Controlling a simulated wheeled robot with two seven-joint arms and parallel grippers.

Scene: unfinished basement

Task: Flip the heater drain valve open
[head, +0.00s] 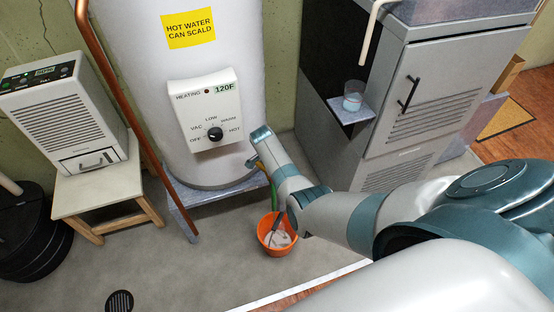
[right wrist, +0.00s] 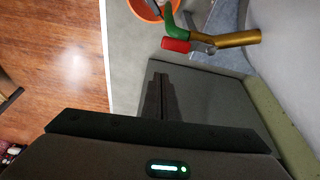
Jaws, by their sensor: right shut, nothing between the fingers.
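The water heater (head: 213,60) is a tall white tank with a dial panel (head: 208,110) on its front. Its drain valve shows in the right wrist view as a brass pipe (right wrist: 240,38) with a red-handled lever (right wrist: 176,45). In that view the lever points left, roughly in line with the pipe. A green hose (right wrist: 170,20) runs from the valve to an orange bucket (head: 268,244). In the head view my right arm mostly hides the valve. My right gripper (right wrist: 160,78) is shut and empty, its tips a little short of the red lever. My left gripper is not in view.
A copper pipe (head: 120,100) slants down left of the heater. A white dehumidifier (head: 62,115) stands on a wooden stool (head: 100,188). A grey cabinet (head: 425,95) with a cup (head: 353,95) on a side shelf stands at the right. The floor in front is mostly clear.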

